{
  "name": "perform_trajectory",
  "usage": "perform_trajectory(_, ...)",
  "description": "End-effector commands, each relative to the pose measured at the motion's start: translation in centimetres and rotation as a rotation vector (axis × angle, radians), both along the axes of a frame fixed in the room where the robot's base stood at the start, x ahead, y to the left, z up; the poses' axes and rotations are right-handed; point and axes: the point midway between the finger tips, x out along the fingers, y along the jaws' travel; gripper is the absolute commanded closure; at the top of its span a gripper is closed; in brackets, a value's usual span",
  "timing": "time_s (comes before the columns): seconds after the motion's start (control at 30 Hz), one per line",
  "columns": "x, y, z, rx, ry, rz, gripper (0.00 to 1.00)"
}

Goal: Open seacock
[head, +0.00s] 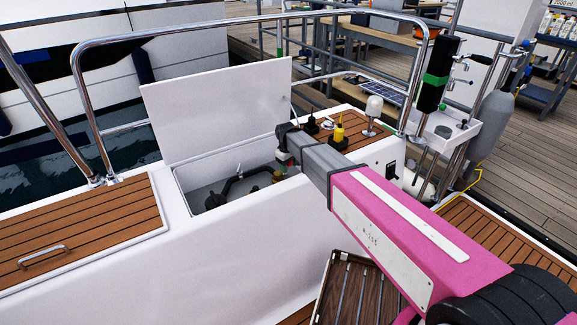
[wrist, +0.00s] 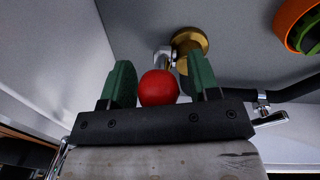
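The seacock sits inside an open white locker. In the wrist view its brass fitting (wrist: 190,42) shows with a chrome part (wrist: 163,57) beside it, and a red ball-shaped knob (wrist: 158,88) is nearer to me. My gripper (wrist: 160,85) has its two green fingers apart, one on each side of the red knob. A small gap shows at the right finger; at the left I cannot tell touching from apart. In the head view my gripper (head: 287,153) reaches down into the locker, its fingertips hidden. A brass piece (head: 278,176) shows just below it.
The raised white lid (head: 225,110) stands behind the locker (head: 195,200). A black hose (head: 238,184) runs inside; a chrome clamp or lever (wrist: 268,118) and an orange ring (wrist: 295,22) show at right in the wrist view. A yellow-topped object (head: 339,131) stands near my arm.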

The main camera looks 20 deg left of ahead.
Motion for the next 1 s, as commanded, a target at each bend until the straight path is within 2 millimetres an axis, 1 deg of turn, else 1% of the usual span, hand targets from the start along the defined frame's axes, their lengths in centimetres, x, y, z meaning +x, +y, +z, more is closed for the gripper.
perform_trajectory(0.03,0.0,0.0,0.0,0.000,0.000,0.000,0.61)
perform_trajectory(0.07,0.0,0.0,0.0,0.000,0.000,0.000,0.71)
perform_trajectory(0.1,0.0,0.0,0.0,0.000,0.000,0.000,0.84)
perform_trajectory(0.13,0.0,0.0,0.0,0.000,0.000,0.000,0.94)
perform_trajectory(0.17,0.0,0.0,0.0,0.000,0.000,0.000,1.00)
perform_trajectory(0.37,0.3,0.3,0.1,-0.022,0.018,0.001,1.00)
perform_trajectory(0.7,1.9,2.1,0.6,-0.229,0.183,0.000,1.00)
perform_trajectory(0.9,2.2,2.7,0.7,-0.329,0.262,0.001,1.00)
perform_trajectory(1.0,2.2,2.8,0.8,-0.350,0.279,0.001,1.00)
